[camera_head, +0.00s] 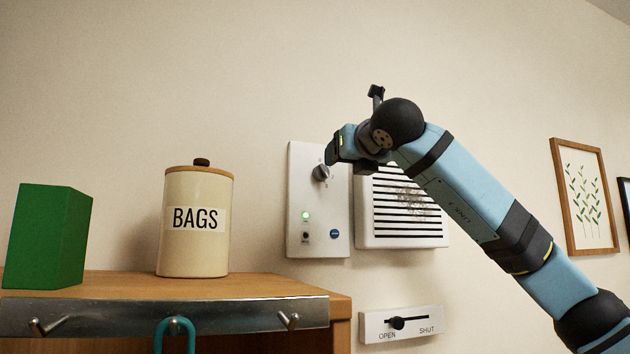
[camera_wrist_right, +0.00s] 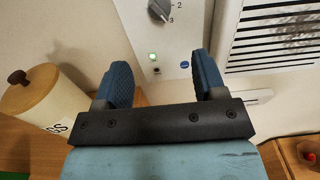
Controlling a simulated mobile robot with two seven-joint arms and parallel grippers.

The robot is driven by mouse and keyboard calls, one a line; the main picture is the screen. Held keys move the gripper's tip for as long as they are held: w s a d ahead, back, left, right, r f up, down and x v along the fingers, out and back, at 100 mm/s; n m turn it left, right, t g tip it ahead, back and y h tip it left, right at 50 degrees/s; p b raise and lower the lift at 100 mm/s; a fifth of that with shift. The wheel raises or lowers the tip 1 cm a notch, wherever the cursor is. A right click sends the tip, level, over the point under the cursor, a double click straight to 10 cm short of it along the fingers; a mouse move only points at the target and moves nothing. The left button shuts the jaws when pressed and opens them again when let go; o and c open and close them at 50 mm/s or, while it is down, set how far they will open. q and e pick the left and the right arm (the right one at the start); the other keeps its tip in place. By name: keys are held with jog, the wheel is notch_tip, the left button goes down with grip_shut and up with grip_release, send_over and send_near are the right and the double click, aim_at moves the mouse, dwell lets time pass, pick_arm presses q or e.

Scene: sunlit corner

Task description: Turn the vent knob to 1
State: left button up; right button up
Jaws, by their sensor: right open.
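The vent knob (camera_head: 321,172) is a dark knob on a white wall panel (camera_head: 318,245) left of the vent grille. It shows at the top edge of the right wrist view (camera_wrist_right: 159,10), cut off, with marks 2 and 3 at its right. Its lower end slants towards the 3; the 1 cannot be read. My right gripper (camera_head: 334,153) is in front of the panel, by the knob's upper right. In the wrist view its blue fingers (camera_wrist_right: 160,62) are apart with nothing between them, and the knob lies beyond their tips. My left gripper is not in view.
The panel has a lit green light (camera_head: 305,215) and a blue button (camera_head: 334,234). The slatted vent (camera_head: 405,215) is right of it, an OPEN/SHUT slider (camera_head: 400,323) below. A BAGS canister (camera_head: 195,250) and green block (camera_head: 48,235) stand on the shelf (camera_head: 250,284) at left.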

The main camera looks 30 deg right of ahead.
aim_at(325, 171)
jog(key=p+x, duration=0.1)
jog(key=x, duration=0.3)
jog(key=p+x, duration=0.2)
jog(key=x, duration=0.2)
jog(key=p+x, duration=0.1)
jog(key=x, duration=0.2)
jog(key=shift+w+r, duration=0.35)
jog(key=shift+w, duration=0.05)
jog(key=shift+w+d+f+p, duration=0.2)
jog(key=shift+w+p, duration=0.15)
jog(key=shift+w, duration=0.2)
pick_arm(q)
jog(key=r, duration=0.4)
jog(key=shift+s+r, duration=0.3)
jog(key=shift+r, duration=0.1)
pick_arm(e)
jog(key=shift+c, duration=1)
jog(key=c, duration=0.7)
